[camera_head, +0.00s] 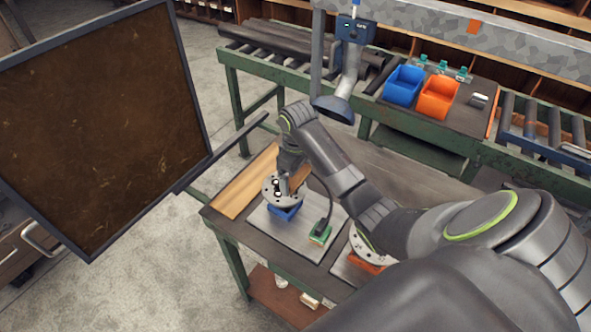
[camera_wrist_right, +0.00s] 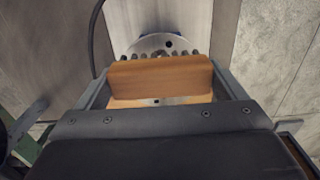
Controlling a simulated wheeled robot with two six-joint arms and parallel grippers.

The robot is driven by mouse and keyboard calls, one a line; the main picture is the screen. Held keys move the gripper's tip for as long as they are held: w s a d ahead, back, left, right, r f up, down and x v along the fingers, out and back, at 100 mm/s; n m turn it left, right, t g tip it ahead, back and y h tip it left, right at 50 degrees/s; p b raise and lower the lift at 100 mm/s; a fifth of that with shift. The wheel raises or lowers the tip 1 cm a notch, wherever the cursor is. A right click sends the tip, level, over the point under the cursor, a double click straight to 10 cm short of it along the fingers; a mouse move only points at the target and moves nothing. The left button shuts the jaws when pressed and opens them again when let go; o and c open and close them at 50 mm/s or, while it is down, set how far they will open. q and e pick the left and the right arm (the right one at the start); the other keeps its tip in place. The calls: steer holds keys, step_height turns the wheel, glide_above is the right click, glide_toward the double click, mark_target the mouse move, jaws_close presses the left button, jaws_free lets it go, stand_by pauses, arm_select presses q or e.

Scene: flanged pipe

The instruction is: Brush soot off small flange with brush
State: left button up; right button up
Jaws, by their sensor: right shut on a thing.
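A round grey metal flange (camera_head: 270,197) with holes sits on a blue support (camera_head: 284,213) on the bench; it also shows in the wrist view (camera_wrist_right: 150,43). A second flange (camera_head: 362,246) on an orange support is partly hidden behind my right arm. I cannot tell their sizes apart surely. My right gripper (camera_head: 286,178) is over the first flange. In the wrist view it is shut on the wooden block of a brush (camera_wrist_right: 160,76). The bristles point at the flange face; whether they touch is unclear. Soot is too small to tell. My left gripper is out of view.
A green-based device (camera_head: 320,233) with a black cable stands between the flanges. A wooden board (camera_head: 244,190) lies at the bench's left. A dark framed panel (camera_head: 100,125) fills the left. A hood on an arm (camera_head: 337,105) hangs behind. Blue (camera_head: 403,86) and orange (camera_head: 437,98) bins stand farther back.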

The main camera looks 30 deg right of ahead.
mark_target(296, 184)
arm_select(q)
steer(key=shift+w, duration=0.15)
arm_select(e)
steer(key=shift+f, duration=0.4)
arm_select(q)
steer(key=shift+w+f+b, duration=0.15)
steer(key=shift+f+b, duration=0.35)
steer(key=shift+b, duration=0.05)
arm_select(e)
steer(key=shift+f, duration=1.5)
steer(key=shift+f, duration=0.1)
steer(key=shift+w, duration=0.1)
